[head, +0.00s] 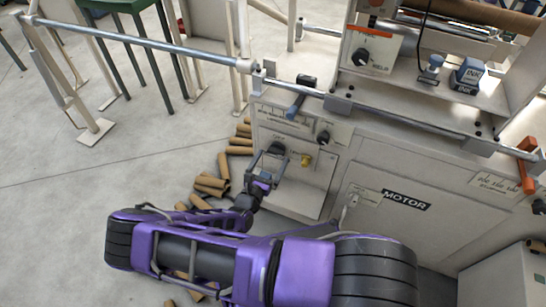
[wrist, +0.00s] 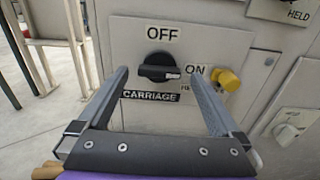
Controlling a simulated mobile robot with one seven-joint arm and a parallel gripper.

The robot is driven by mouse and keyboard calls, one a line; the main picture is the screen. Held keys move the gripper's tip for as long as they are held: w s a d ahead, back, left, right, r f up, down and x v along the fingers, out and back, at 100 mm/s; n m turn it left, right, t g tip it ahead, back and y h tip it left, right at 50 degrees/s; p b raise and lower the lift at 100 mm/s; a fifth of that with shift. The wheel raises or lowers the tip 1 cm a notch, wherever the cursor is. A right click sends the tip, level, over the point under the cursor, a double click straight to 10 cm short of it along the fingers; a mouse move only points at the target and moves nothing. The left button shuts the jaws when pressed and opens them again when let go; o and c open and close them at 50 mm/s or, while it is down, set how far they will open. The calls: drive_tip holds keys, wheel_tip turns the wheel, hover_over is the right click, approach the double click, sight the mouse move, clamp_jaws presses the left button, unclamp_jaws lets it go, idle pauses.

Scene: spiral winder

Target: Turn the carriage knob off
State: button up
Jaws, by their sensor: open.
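The carriage knob (wrist: 158,68) is a black rotary knob on a pale panel, above a CARRIAGE label. OFF is printed above it and ON to its right. Its bar lies about level, with a white mark at the right end, toward ON. In the head view the knob (head: 278,147) shows just beyond my gripper (head: 266,166). In the wrist view my gripper (wrist: 156,74) is open, with one finger on each side of the knob in the picture. Nothing is between the fingers near the palm. I cannot tell how far the fingertips are from the panel.
A yellow knob (wrist: 228,80) sits just right of the right finger. Another black knob (head: 323,138) is higher on the machine. Cardboard tubes (head: 212,183) lie on the floor left of the panel. A long metal rail (head: 150,43) crosses above.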

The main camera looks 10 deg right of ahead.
drive_tip(key=shift+x, duration=0.9)
drive_tip(key=shift+c, duration=0.3)
drive_tip(key=c, duration=1.2)
drive_tip(key=shift+c, duration=0.2)
